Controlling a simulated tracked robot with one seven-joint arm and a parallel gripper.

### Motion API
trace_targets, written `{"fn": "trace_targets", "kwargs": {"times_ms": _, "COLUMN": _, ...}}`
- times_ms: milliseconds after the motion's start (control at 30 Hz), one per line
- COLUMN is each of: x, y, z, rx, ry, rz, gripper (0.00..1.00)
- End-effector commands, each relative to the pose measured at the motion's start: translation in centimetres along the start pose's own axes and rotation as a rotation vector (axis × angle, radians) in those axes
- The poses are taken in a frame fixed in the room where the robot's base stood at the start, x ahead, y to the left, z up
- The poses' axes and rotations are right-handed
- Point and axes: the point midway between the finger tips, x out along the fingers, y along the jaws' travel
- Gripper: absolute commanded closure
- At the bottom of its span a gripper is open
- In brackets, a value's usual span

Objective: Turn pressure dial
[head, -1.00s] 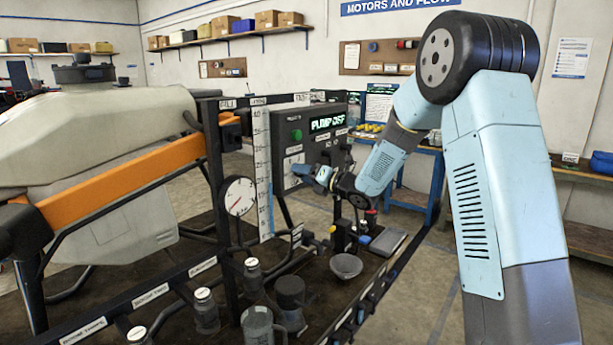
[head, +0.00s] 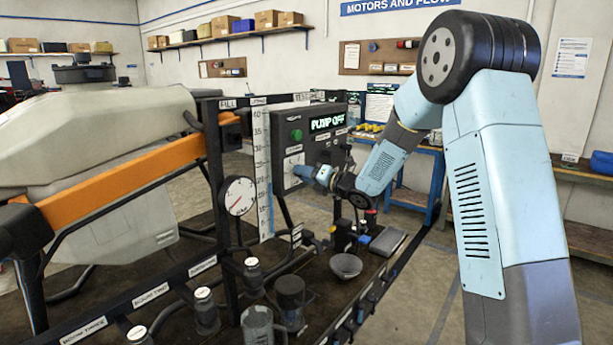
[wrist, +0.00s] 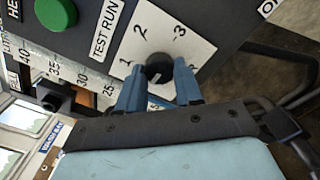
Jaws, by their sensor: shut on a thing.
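The pressure dial (wrist: 159,68) is a small black round knob on a white plate (wrist: 183,35) marked 1, 2 and 3. In the wrist view a pale pointer line on it faces down, between my fingers. My gripper (wrist: 160,85) has its two blue fingers on either side of the knob and is shut on it. In the head view my gripper (head: 312,172) is at the front of the grey control box (head: 321,143), and the knob is mostly hidden behind the fingers. The box's display reads PUMP OFF.
A green button (wrist: 55,12) sits on the panel, left of the dial plate. A round gauge (head: 239,196) and a tall white scale (head: 263,170) stand left of the box. Below my arm are a grey bowl (head: 346,265) and several bottles and jugs on the bench.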

Motion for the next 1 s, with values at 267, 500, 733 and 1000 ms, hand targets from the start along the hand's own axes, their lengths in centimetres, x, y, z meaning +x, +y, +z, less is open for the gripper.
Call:
{"fn": "trace_targets", "kwargs": {"times_ms": 267, "x": -0.06, "y": -0.21, "z": 0.09, "rx": 0.197, "ry": -0.003, "rz": -0.004, "gripper": 0.96}}
{"fn": "trace_targets", "kwargs": {"times_ms": 500, "x": -0.06, "y": -0.19, "z": 0.08, "rx": 0.424, "ry": -0.003, "rz": -0.003, "gripper": 0.96}}
{"fn": "trace_targets", "kwargs": {"times_ms": 733, "x": -0.04, "y": -0.18, "z": 0.05, "rx": 0.644, "ry": -0.002, "rz": -0.004, "gripper": 0.96}}
{"fn": "trace_targets", "kwargs": {"times_ms": 1000, "x": -0.04, "y": -0.2, "z": 0.02, "rx": 0.901, "ry": -0.002, "rz": -0.005, "gripper": 0.96}}
